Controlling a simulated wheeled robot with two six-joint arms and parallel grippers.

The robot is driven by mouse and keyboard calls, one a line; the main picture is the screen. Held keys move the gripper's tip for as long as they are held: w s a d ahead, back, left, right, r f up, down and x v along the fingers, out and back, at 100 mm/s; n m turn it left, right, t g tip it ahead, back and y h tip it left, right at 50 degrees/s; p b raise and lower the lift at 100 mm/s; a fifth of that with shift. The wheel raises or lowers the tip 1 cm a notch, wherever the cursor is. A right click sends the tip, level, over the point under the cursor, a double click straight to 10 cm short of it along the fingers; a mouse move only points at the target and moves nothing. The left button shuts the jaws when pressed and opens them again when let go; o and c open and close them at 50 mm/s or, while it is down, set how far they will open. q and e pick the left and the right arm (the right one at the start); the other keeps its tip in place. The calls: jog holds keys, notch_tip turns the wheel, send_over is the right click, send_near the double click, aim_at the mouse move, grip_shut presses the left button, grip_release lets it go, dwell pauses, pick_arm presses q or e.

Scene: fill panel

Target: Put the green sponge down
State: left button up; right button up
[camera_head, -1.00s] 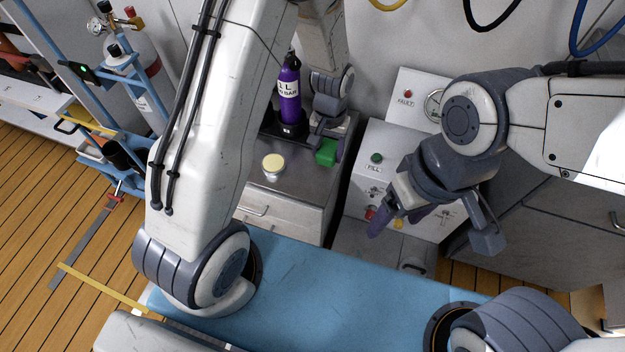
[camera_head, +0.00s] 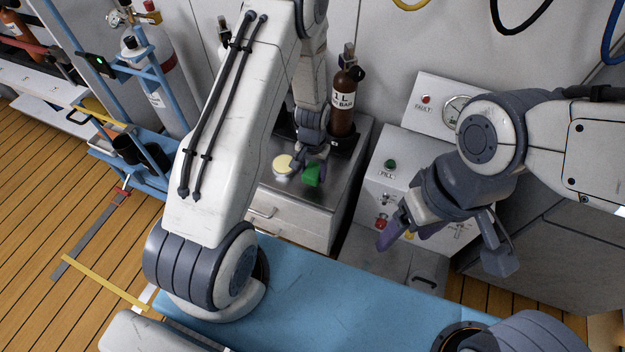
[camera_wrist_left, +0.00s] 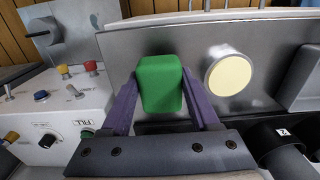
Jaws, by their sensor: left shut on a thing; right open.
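The green sponge (camera_head: 312,174) is a small green block held in my left gripper (camera_head: 305,166), low over the metal cabinet top. In the left wrist view the sponge (camera_wrist_left: 160,84) sits between the two purple fingers of the left gripper (camera_wrist_left: 162,100). I cannot tell whether the sponge touches the cabinet top. My right gripper (camera_head: 408,236) is open and empty, in front of the white fill panel at the right.
The steel cabinet (camera_head: 272,205) carries a round pot with a pale yellow top (camera_head: 284,163), close beside the sponge. A brown 1 L bottle (camera_head: 343,103) stands in a black holder behind. The white fill panel (camera_head: 380,180) is to the right. A blue surface (camera_head: 330,300) lies in front.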

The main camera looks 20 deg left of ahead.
aim_at(313, 180)
pick_arm(q)
jog(key=shift+f+b, duration=0.45)
jog(key=shift+f, duration=1.4)
jog(key=shift+f, duration=0.15)
jog(key=o, duration=1.3)
